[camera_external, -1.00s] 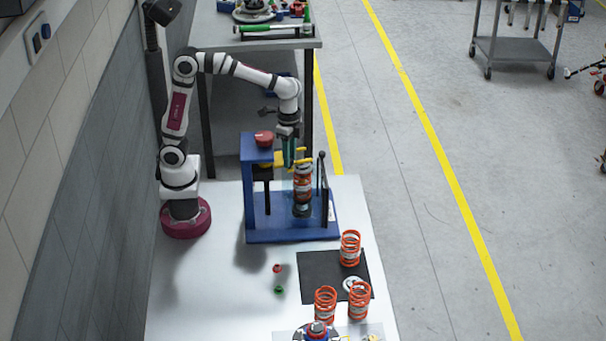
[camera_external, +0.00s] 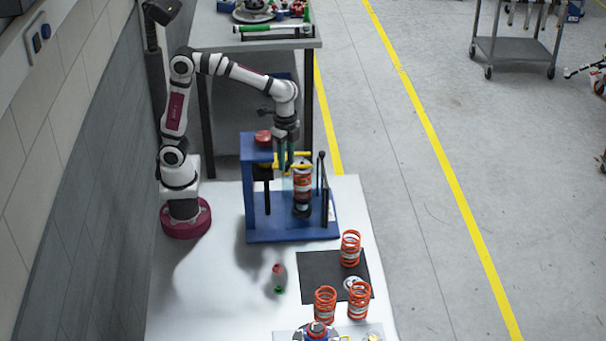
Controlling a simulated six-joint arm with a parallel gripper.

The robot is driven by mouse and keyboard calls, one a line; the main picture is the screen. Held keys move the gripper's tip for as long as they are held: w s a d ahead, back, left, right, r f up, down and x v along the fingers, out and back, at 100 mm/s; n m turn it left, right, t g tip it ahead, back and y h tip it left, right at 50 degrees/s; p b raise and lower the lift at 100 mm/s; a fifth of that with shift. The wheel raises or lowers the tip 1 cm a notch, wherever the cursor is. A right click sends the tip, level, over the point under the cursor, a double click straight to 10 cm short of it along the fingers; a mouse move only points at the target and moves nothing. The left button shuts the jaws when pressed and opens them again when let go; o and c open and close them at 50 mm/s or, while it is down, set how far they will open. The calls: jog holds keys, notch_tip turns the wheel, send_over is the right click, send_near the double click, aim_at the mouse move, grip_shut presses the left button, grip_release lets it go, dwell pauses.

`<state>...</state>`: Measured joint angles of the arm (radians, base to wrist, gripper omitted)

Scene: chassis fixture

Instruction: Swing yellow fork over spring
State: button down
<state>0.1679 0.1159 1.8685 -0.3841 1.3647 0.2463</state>
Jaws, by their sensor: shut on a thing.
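The yellow fork (camera_external: 302,155) is at the blue fixture, level with the top of the orange spring unit (camera_external: 303,178). That unit stands upright in the fixture's right part. My gripper (camera_external: 286,163) points down just left of the spring's top. It is shut on the yellow fork, and its fingers hide part of it. I cannot tell exactly how far the fork's prongs reach over the spring. The blue fixture (camera_external: 290,235) has a red knob (camera_external: 263,136) on top of its left column.
A black post (camera_external: 322,172) stands at the fixture's right. In front are several loose orange springs, one on the dark mat (camera_external: 315,277). The white table (camera_external: 205,285) is clear at the front left.

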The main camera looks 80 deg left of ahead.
jog(key=c, duration=0.6)
grip_release()
jog(key=shift+c, duration=0.2)
jog(key=shift+r, duration=0.1)
